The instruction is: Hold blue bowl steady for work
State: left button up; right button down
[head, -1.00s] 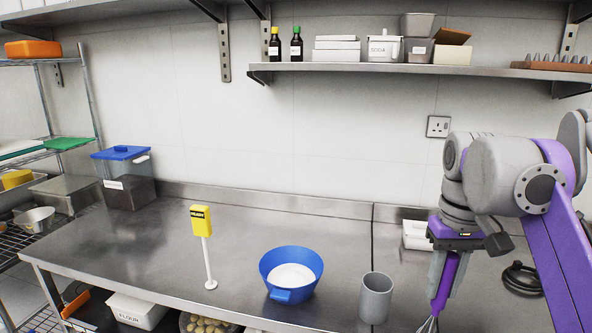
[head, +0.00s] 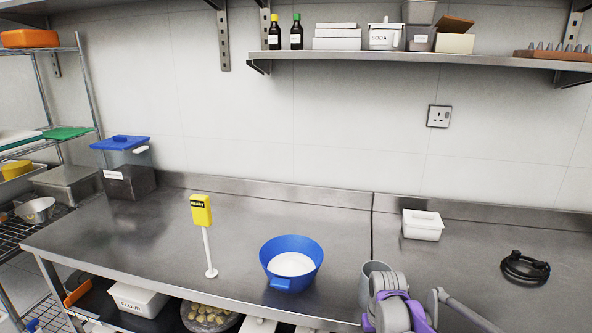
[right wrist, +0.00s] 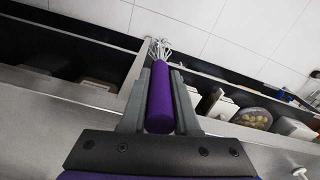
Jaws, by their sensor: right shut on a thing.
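The blue bowl (head: 313,267) stands upright on the steel counter (head: 145,235), with white contents inside. A tab shows on its front side. No gripper touches the bowl in the head view. My right gripper (right wrist: 159,90) is shut on the purple handle of a whisk (right wrist: 160,105), whose wire end points away from the gripper in the right wrist view. In the head view only part of my right arm shows at the bottom right; its gripper is out of that picture. My left gripper is in neither view.
A grey cup (head: 369,280) stands right of the bowl, partly hidden by my arm. A yellow sign on a stand (head: 201,212) is to its left. A white tub (head: 422,225) and a black coiled cable (head: 525,268) lie further right. The counter's left half is mostly clear.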

jog(key=s+a+f, duration=0.2)
jog(key=s+f, duration=0.1)
jog(key=f, duration=0.6)
jog(key=shift+s, duration=0.4)
